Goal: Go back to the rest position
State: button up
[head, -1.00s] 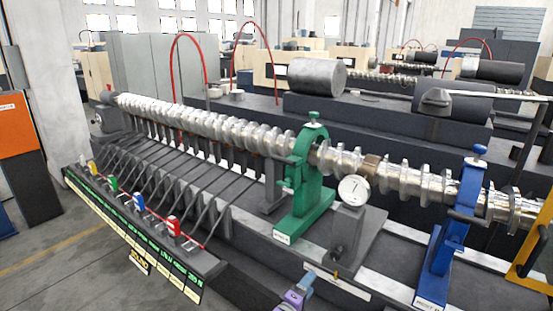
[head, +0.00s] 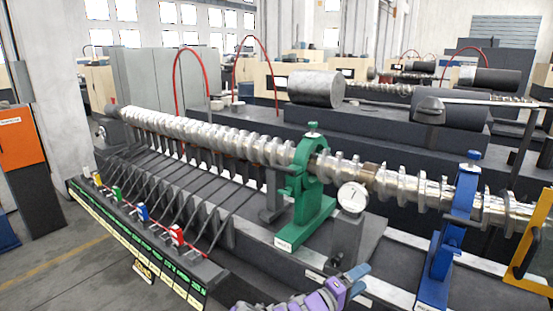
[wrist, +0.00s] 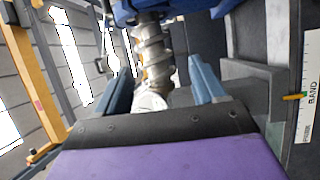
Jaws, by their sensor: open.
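My gripper (head: 357,275) shows at the bottom of the head view, at the end of my purple arm, in front of the machine bed. In the wrist view my gripper (wrist: 163,82) has its two blue fingers apart, with nothing held between them. Beyond the fingers, in the line of sight, are part of a shiny metal shaft (wrist: 152,50) and a pale round dial (wrist: 150,101), partly hidden by the gripper body. In the head view the long lobed shaft (head: 200,131) lies across the bed, apart from my gripper.
A green clamp stand (head: 314,205), a dial gauge (head: 352,198) and a blue clamp stand (head: 446,235) stand along the shaft. A yellow frame (head: 530,245) is at the right edge. Coloured switches (head: 143,211) line the front panel. Open floor (head: 60,250) lies at left.

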jog(key=s+d+r+m+g, duration=0.6)
jog(key=s+d+r+g, duration=0.35)
jog(key=s, duration=0.35)
jog(key=s+d+m+g+y, duration=0.1)
jog(key=s+m+g+y, duration=0.25)
jog(key=s, duration=0.95)
jog(key=s+a+f+n+t+y, duration=0.1)
jog(key=s+a+f+n+y, duration=0.2)
jog(key=s+a+y, duration=1)
jog(key=s+a+n, duration=0.1)
jog(key=s+a, duration=0.3)
jog(key=a, duration=0.2)
jog(key=shift+a+t, duration=0.3)
jog(key=shift+a, duration=0.1)
